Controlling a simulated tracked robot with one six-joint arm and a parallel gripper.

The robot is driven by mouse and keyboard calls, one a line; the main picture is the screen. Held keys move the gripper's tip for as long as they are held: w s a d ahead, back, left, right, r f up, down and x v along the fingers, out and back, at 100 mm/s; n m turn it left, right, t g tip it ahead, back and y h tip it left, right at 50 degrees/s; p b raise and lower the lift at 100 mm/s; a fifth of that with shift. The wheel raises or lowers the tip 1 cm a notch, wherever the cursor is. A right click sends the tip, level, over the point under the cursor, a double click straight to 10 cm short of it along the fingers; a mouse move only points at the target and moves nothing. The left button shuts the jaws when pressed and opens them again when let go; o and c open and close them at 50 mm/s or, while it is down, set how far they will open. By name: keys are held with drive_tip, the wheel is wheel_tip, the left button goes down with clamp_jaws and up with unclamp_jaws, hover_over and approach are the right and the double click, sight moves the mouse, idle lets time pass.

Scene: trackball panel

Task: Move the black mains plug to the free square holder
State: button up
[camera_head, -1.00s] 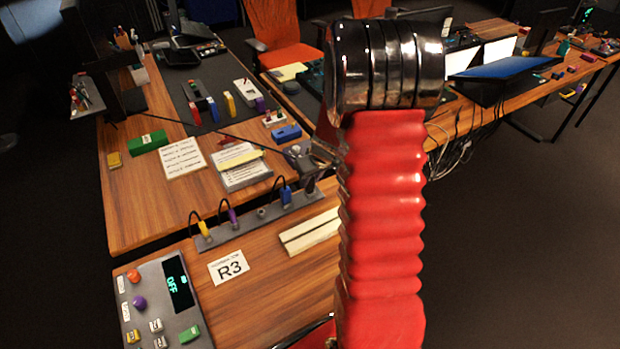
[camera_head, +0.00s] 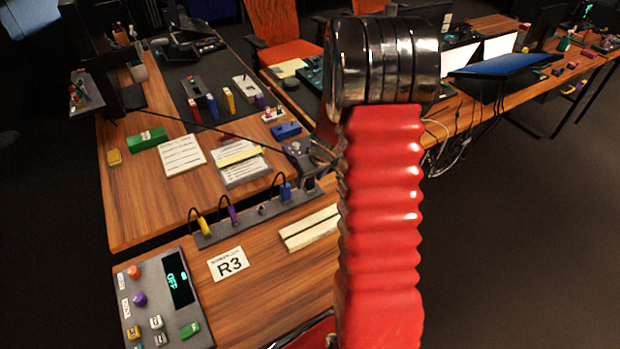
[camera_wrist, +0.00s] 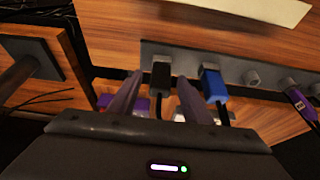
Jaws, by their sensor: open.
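The black mains plug (camera_wrist: 160,76) stands in the end position of the grey holder strip (camera_wrist: 240,66), beside the blue plug (camera_wrist: 212,84). My gripper (camera_wrist: 158,80) is open, its two purple fingers on either side of the black plug in the wrist view. Whether they touch it I cannot tell. In the head view my gripper (camera_head: 302,155) is above the same end of the strip (camera_head: 247,228), and the black plug is small and partly hidden by my arm. An empty grey holder (camera_wrist: 252,78) lies between the blue and purple plugs; its shape is unclear.
The purple plug (camera_head: 232,213) and yellow plug (camera_head: 203,226) stand farther left on the strip, with loose cables. An R3 card (camera_head: 228,264) and a control panel (camera_head: 163,300) reading OFF lie in front. Bare wood lies around the card.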

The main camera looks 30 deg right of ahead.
drive_tip(key=shift+r, duration=0.15)
drive_tip(key=v, duration=1.3)
drive_tip(key=shift+r, duration=0.2)
drive_tip(key=shift+s, duration=0.1)
idle(0.9)
drive_tip(key=s+a+r, duration=0.4)
drive_tip(key=s+a, duration=0.2)
drive_tip(key=a, duration=0.2)
drive_tip(key=s+a+r, duration=0.5)
drive_tip(key=s+a, duration=0.1)
drive_tip(key=a, duration=0.2)
drive_tip(key=s+a+r+t, duration=0.1)
drive_tip(key=s+a+r, duration=0.4)
drive_tip(key=a, duration=0.3)
drive_tip(key=shift+s+a+n, duration=0.35)
drive_tip(key=shift+s+n, duration=0.05)
drive_tip(key=shift+s, duration=0.3)
